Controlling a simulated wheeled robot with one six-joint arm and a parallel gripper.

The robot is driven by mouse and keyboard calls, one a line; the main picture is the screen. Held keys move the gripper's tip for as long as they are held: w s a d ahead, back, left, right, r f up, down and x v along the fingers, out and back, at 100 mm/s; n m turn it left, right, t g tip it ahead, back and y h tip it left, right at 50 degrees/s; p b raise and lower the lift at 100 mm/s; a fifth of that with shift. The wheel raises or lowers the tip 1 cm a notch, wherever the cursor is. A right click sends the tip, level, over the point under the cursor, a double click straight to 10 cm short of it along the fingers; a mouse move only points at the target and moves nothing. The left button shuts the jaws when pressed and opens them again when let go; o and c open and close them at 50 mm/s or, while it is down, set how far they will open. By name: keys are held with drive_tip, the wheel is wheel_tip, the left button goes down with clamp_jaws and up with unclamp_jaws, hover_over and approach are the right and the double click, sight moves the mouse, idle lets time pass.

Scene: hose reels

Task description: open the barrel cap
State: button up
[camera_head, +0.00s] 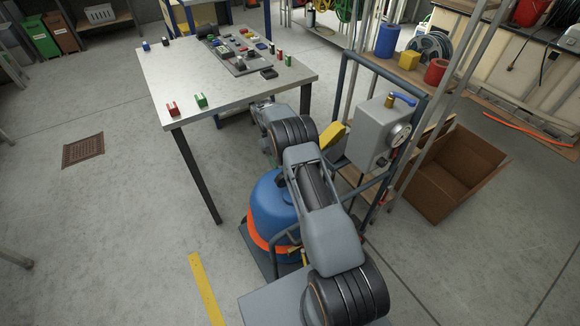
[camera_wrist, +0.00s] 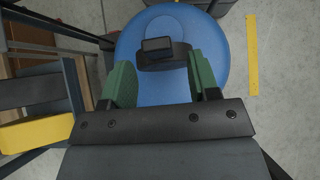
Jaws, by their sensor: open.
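A dark cap (camera_wrist: 178,55) with a raised rectangular block sits on that top, towards the far side. My gripper (camera_wrist: 161,70) is open, its two green fingers apart over the barrel top. The cap lies at the fingertips, roughly between them; I cannot tell whether they touch it. The cap and my gripper are hidden in the head view.
A metal table (camera_head: 200,85) with small parts stands behind the barrel. A grey box with a gauge (camera_head: 376,132) on a blue frame stands close to the right. An open cardboard box (camera_head: 450,175) lies farther right. A yellow floor strip (camera_head: 206,288) is at the front; the left floor is mostly clear.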

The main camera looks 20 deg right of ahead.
drive_tip(key=s+a+r, duration=0.2)
drive_tip(key=s+r, duration=0.8)
drive_tip(key=s, duration=0.4)
drive_tip(key=shift+r, duration=0.4)
